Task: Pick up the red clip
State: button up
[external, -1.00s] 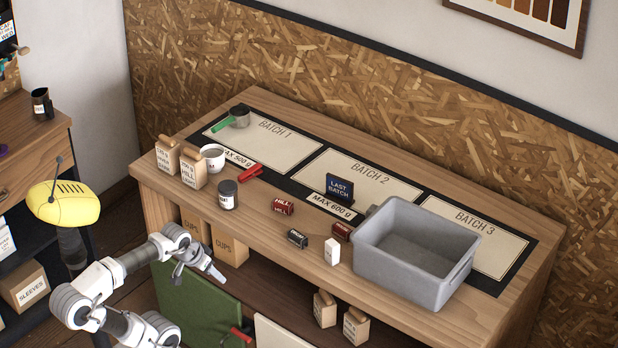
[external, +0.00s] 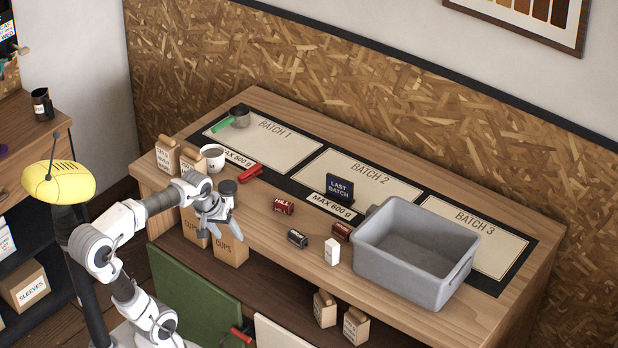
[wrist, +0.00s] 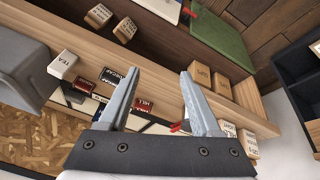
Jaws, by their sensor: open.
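The red clip (external: 249,173) lies on the wooden counter, beside the MAX 500 g label and to the right of the white cup. My gripper (external: 222,233) is open and empty at the counter's front edge, to the left of and nearer the camera than the clip. Its two spread fingers (wrist: 160,72) show in the wrist view.
Small red and black boxes (external: 283,207) and a grey bin (external: 400,275) are to the right. Cup boxes (external: 232,250) sit below.

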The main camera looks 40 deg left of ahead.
jog(key=w+a+r+n+g+p, duration=0.1)
jog(key=w+r+n+p, duration=0.3)
jog(key=w+r+p, duration=0.3)
jog(key=n+g+p, duration=0.3)
jog(key=n+p, duration=0.9)
jog(key=p, duration=0.1)
send_over(282, 202)
notch_tip(282, 202, down, 11)
jog(key=shift+f, duration=2.95)
grip_shut()
